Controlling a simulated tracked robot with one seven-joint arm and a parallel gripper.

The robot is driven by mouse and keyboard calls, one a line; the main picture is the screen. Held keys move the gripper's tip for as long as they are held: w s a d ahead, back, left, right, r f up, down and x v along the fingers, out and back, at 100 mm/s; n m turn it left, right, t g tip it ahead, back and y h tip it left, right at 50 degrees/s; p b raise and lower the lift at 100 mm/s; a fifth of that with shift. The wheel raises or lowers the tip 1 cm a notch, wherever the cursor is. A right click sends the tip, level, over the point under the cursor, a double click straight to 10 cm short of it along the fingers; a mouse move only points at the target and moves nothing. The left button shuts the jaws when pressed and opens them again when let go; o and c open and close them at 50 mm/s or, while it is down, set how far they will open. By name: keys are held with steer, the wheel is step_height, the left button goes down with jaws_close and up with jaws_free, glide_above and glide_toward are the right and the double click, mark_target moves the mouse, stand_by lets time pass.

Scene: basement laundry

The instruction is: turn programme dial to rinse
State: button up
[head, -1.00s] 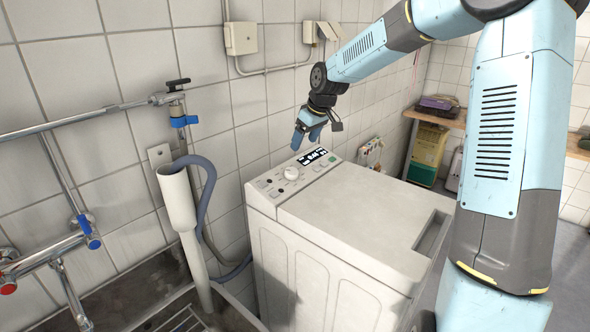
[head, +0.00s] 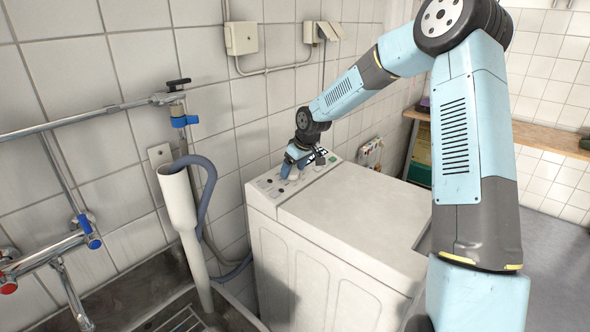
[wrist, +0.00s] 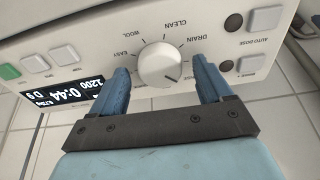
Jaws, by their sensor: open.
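The programme dial (wrist: 160,66) is a round white knob on the washing machine's control panel (wrist: 105,48). Labels around it in the wrist view include EASY, WOOL, CLEAN and DRAIN; those at the lower side are covered by my fingers. My gripper (wrist: 165,82) is open, with one blue finger on each side of the dial and a visible gap to it. In the head view my gripper (head: 290,167) is down at the panel and hides most of the dial.
The white washing machine (head: 350,215) stands against the tiled wall. White buttons (wrist: 50,58) and a green button (wrist: 9,72) flank the dial.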

steer(key=shift+a+f, duration=0.1)
steer(key=shift+f, duration=0.15)
steer(key=shift+c, duration=0.3)
steer(key=c, duration=1)
steer(key=shift+o, duration=0.2)
steer(key=shift+m, duration=0.6)
steer(key=o, duration=1)
